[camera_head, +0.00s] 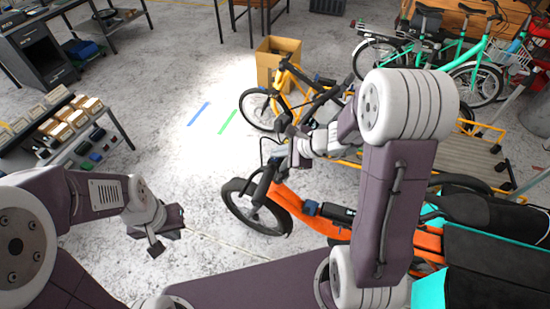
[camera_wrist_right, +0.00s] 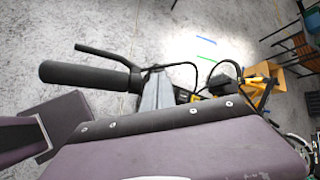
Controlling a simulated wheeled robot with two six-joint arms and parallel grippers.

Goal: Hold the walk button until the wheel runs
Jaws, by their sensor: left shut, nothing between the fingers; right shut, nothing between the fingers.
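An orange cargo bike (camera_head: 322,222) stands in front of me in the head view, with its small front wheel (camera_head: 236,206) on the floor. Its black handlebar grip (camera_wrist_right: 85,75), brake lever (camera_wrist_right: 105,55) and grey stem (camera_wrist_right: 155,92) show in the right wrist view. No walk button can be made out. My right gripper (camera_head: 297,152) is shut and empty, at the handlebar; its fingertips are largely hidden, and I cannot tell whether it touches. My left gripper (camera_head: 160,244) is shut and empty over bare floor, left of the front wheel.
A yellow bike (camera_head: 287,92) stands behind the orange one, beside a cardboard box (camera_head: 277,58). Green bikes (camera_head: 470,55) are parked at the back right. A bench with small boxes (camera_head: 62,128) stands left. Blue and green tape (camera_head: 228,122) marks open floor.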

